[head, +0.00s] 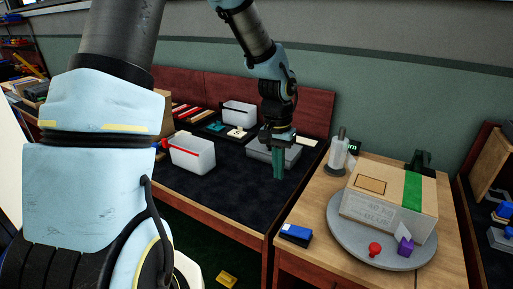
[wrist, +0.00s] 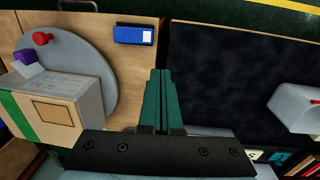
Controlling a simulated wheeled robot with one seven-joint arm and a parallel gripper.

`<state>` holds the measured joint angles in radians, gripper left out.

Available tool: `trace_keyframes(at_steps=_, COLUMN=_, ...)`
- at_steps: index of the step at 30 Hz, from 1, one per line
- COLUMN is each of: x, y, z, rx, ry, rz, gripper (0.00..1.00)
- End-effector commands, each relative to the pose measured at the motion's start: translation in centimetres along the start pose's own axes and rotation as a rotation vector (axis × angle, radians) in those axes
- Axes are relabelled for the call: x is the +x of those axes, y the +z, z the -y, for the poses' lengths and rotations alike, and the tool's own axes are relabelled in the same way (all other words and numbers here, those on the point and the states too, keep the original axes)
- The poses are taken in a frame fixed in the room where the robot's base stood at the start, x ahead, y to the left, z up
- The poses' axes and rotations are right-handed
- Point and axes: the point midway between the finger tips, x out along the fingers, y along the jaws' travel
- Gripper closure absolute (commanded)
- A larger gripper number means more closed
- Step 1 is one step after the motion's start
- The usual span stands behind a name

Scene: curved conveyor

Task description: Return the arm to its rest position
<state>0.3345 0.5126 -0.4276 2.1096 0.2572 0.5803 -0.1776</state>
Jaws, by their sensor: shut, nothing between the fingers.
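My gripper (head: 279,164) has green fingers and points down above the dark mat at the table's right side. Its fingers are together with nothing between them. In the wrist view my gripper (wrist: 161,78) shows the same closed green fingers, over the gap between the dark table and the wooden table. My arm comes down to it from the top of the head view, and a large arm link fills the left of that view.
A grey box (head: 262,151) sits just behind my gripper. White bins (head: 192,155) stand on the dark-topped table. On the wooden table at right, a cardboard box (head: 385,205) sits on a round grey plate (head: 350,240), near a blue box (head: 296,234) and a clear bottle (head: 338,155).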

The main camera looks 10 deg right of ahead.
Motion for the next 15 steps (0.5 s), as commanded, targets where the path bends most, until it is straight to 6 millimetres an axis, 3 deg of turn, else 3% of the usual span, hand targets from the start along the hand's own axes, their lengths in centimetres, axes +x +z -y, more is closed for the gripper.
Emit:
trace_keyframes(at_steps=2, x=-0.3, y=0.4, z=0.8, rx=-0.017, ry=-0.006, rz=-0.002, gripper=1.00)
trace_keyframes(at_steps=5, x=-1.4, y=2.2, z=3.5, rx=-0.082, ry=-0.029, rz=-0.015, gripper=1.00)
trace_keyframes(at_steps=10, x=-4.5, y=8.8, z=10.6, rx=-0.302, ry=-0.079, rz=-0.062, gripper=1.00)
trace_keyframes(at_steps=15, x=-6.6, y=15.7, z=14.8, rx=-0.519, ry=-0.101, rz=-0.120, gripper=1.00)
